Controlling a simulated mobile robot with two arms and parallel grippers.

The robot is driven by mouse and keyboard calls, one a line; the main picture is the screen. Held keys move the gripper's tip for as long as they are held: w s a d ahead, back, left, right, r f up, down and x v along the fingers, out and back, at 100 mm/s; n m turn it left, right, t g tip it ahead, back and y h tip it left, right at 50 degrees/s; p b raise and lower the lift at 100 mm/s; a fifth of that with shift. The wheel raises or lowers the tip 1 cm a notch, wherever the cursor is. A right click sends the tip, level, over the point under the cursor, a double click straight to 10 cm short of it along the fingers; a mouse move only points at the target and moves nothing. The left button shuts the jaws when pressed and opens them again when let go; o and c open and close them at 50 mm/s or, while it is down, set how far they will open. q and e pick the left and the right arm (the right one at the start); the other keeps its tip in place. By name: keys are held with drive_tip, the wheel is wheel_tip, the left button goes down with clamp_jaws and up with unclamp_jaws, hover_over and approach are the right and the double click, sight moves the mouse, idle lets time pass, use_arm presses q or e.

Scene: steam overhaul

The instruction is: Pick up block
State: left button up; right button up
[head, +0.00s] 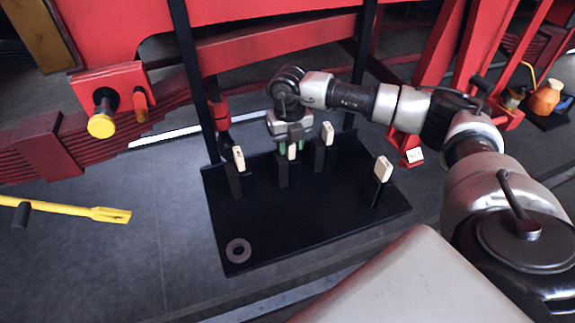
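Several cream blocks stand on black posts on a black board (310,225) in the head view. One block (239,158) is on the left post, one (327,133) at the back right, and one (383,169) at the front right. My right gripper (293,148) points down over the middle block (292,151). Its greenish fingertips show on either side of that block, with a small gap visible, so it looks open. Whether a finger touches the block is too small to tell. My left gripper is not in view.
A grey ring (238,250) lies at the board's front left corner. Black uprights (190,75) and red machinery (280,50) stand behind the board. A yellow bar (75,208) is at the left. An orange vessel (546,97) stands at the far right.

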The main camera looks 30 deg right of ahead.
clamp_jaws()
drive_tip(key=shift+r, duration=0.1)
